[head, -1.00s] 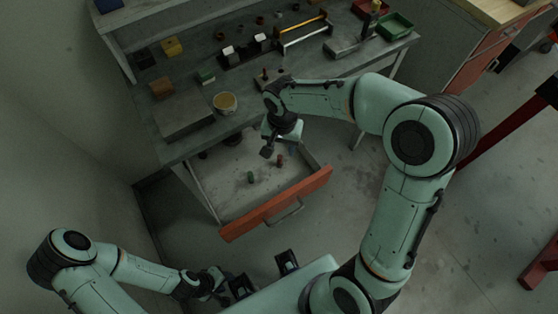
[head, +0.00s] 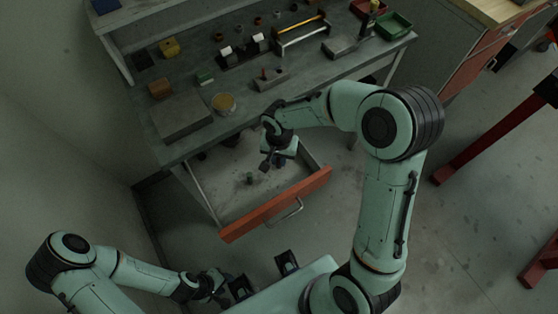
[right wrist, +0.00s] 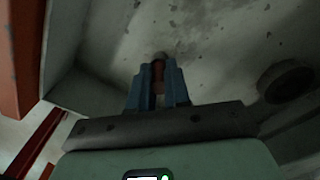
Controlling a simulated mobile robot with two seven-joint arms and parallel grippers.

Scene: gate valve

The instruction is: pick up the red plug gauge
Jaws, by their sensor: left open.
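The red plug gauge (right wrist: 158,74) shows in the right wrist view, standing between the blue fingertips of my right gripper (right wrist: 158,88). The fingers are close on either side of it; I cannot tell whether they press on it. In the head view my right gripper (head: 272,162) reaches down into the open drawer (head: 230,205) and hides the red gauge. A small dark green gauge (head: 249,178) stands in the drawer to the left of that gripper. My left gripper (head: 264,274) is open and empty, low in front of the drawer.
The drawer's orange front (head: 277,205) and side walls surround my right gripper. A dark round piece (right wrist: 286,80) lies right of the fingers in the wrist view.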

